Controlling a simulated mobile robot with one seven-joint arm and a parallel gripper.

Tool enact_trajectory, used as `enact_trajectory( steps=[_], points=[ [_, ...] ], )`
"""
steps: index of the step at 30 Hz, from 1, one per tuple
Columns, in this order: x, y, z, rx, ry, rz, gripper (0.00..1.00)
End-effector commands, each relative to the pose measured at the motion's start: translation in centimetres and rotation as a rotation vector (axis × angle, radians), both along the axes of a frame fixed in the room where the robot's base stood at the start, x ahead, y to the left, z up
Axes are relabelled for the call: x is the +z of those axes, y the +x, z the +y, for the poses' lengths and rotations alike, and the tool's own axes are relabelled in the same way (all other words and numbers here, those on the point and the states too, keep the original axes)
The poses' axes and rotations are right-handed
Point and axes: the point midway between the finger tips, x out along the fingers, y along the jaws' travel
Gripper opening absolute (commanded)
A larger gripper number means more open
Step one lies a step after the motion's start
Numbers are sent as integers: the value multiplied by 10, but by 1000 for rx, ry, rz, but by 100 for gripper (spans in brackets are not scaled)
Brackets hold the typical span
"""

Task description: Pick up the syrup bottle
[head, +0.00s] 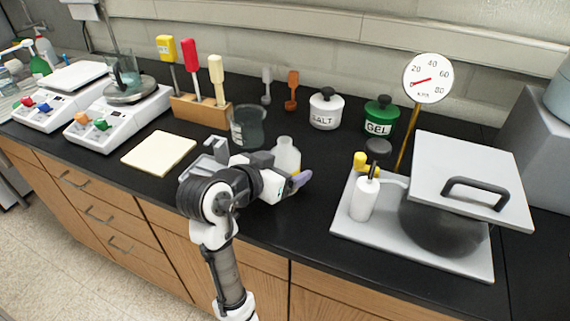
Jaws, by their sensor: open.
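No bottle carries a readable syrup label, so I cannot tell for sure which one is the syrup bottle. A pale, whitish bottle (287,152) stands upright just behind my gripper, its lower part hidden by it. My gripper (290,172) is low over the front part of the black counter, with a purple tip at its right end. It is open, and I see nothing held in it. I cannot tell whether it touches the pale bottle. A white pump bottle (364,199) stands to the right on a grey tray.
The grey tray (342,228) also holds a dark round pot (440,228) under a square lid. A glass beaker (247,127), a SALT jar (325,110) and a GEL jar (380,117) stand behind. A cream pad (159,152) and two scales (120,118) are left.

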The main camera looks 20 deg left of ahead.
Motion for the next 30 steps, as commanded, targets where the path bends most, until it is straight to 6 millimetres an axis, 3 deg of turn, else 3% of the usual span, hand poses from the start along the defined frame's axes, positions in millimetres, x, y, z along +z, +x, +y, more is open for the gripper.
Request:
enact_trajectory(
  steps=[10, 22, 30],
  points=[
    [-5, 10, -3, 0, 0, 0, 82],
    [-5, 10, -3, 0, 0, 0, 31],
    [-3, 10, -3, 1, 1, -1, 30]
  ],
)
